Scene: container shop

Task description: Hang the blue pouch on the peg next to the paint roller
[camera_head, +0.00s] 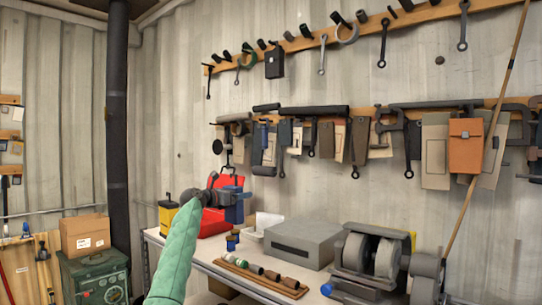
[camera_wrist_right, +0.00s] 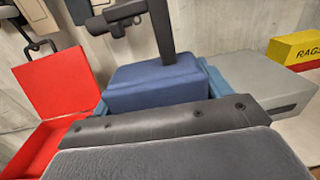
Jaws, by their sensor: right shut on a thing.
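The blue pouch (camera_head: 264,171) is a small dark blue block with a dark strap rising from its top. I cannot tell whether the strap touches a peg. I cannot pick out the paint roller for certain. My left gripper is out of view.
The lower peg rail (camera_head: 365,112) is crowded with hanging tools and an orange pouch (camera_head: 466,146). Below are a red toolbox (camera_head: 226,184), a grey box (camera_head: 303,241) and a bench grinder (camera_head: 372,252) on the bench. A yellow rags box (camera_wrist_right: 296,50) shows at the right.

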